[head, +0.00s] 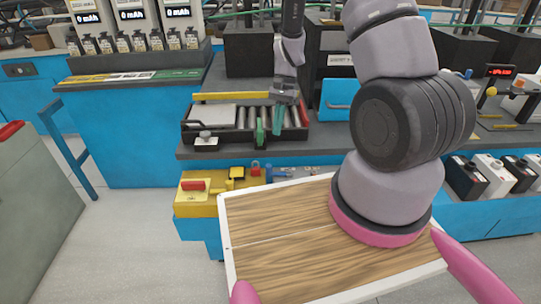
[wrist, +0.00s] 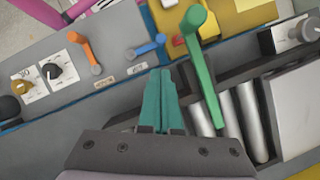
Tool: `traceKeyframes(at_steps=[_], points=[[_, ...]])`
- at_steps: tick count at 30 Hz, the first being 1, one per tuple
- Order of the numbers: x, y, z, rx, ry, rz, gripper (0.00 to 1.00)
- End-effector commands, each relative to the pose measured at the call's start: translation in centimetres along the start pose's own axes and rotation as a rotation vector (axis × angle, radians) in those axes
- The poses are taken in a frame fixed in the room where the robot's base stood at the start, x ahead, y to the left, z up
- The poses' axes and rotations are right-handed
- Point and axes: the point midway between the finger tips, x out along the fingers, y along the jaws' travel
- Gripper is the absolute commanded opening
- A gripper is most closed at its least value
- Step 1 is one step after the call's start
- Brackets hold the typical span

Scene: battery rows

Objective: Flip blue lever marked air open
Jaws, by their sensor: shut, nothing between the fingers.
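The blue lever (wrist: 148,47) is on the grey front panel in the wrist view, lying slanted beside a small tan label (wrist: 137,68) too small to read. What looks like the same blue lever (head: 280,173) shows below the bench edge in the head view. My gripper (wrist: 160,75) has teal fingers pressed together and empty. Its tips are close to the blue lever in the picture, with a visible gap; I cannot tell the height between them.
The green lever (wrist: 203,75) stands close beside my fingers. An orange lever (wrist: 85,47) and knobs (wrist: 52,72) are left of the blue lever in the wrist view. A roller tray (head: 189,133) and a yellow box (head: 205,204) with a red switch are nearby.

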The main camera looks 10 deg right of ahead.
Motion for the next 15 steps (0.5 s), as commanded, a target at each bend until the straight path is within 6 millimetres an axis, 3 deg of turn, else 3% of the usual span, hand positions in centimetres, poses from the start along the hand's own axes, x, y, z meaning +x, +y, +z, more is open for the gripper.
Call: traceKeyframes(at_steps=[7,15], points=[[1.4,0.1,0.0,-0.001,-0.002,0.002,0.0],[6.2,0.1,0.1,0.001,-0.004,0.003,0.0]])
